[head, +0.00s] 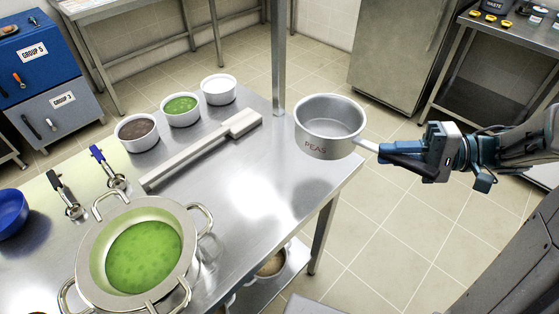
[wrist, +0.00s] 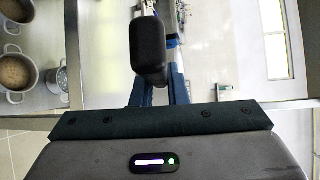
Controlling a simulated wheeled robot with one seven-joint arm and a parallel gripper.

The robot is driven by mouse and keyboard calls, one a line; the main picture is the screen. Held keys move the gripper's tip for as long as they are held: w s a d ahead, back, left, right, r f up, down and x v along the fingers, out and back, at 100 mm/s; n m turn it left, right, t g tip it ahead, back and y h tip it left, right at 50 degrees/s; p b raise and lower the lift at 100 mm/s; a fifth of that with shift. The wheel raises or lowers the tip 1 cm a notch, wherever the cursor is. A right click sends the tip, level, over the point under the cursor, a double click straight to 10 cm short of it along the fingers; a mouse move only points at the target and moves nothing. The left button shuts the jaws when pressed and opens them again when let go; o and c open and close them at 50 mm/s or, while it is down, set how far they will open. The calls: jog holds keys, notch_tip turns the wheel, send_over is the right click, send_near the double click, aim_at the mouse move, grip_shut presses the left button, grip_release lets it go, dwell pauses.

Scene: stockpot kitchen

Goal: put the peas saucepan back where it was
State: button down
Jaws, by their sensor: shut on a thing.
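The peas saucepan (head: 325,148) is a silver metal pan with "PEAS" on its side, upright at the right end of the steel table in the head view. It looks empty. Whether its base touches the table or is held above it, I cannot tell. My gripper (head: 385,152) is to its right, shut on its handle, beyond the table's right edge. In the wrist view, the black end of the handle (wrist: 149,50) sits between my gripper's fingers (wrist: 155,92); the pan itself is hidden there.
Two ladles (head: 107,168) and a blue bowl (head: 12,214) are at left. A post (head: 278,60) rises behind the table. Floor is clear at right.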

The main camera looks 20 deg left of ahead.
jog(key=shift+s+d+n, duration=0.3)
jog(key=shift+s, duration=0.2)
jog(key=shift+s+a+f+g, duration=0.15)
jog(key=shift+g, duration=0.25)
jog(key=a+f, duration=0.2)
jog(key=a, duration=0.1)
jog(key=w+a+f+b, duration=0.1)
jog(key=a+f, duration=0.1)
jog(key=a, duration=0.2)
jog(key=a+f+b, duration=0.1)
jog(key=a+f, duration=0.1)
jog(key=a, duration=0.2)
jog(key=shift+w+f, duration=0.15)
jog(key=shift+f, duration=0.2)
jog(key=shift+f+b, duration=0.45)
jog(key=shift+f, duration=1.5)
jog(key=c, duration=1.4)
grip_release()
jog(key=shift+f, duration=0.1)
jog(key=shift+c, duration=0.2)
